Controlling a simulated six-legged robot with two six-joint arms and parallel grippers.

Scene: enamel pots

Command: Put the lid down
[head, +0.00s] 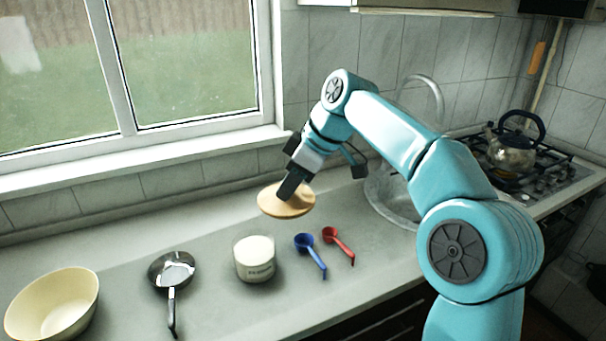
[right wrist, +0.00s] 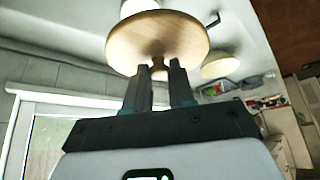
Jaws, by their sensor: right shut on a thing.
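The lid is a round, light wooden disc (head: 287,204) with a knob, behind and to the right of the white enamel pot (head: 255,262) in the head view. My right gripper (head: 291,186) is shut on the lid's knob. In the right wrist view the two fingers (right wrist: 160,75) pinch the knob beneath the lid's broad face (right wrist: 150,38). The lid looks held over the counter (head: 205,225), clear of the pot; its exact height is hard to tell. The pot stands upright with lettering on its front. My left gripper is not in view.
A blue scoop (head: 311,250) and a red scoop (head: 337,241) lie right of the pot. A small pan (head: 172,268) and a cream bowl (head: 52,302) are to its left. A sink (head: 385,192) and kettle (head: 512,150) are at right. The counter's back left is bare.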

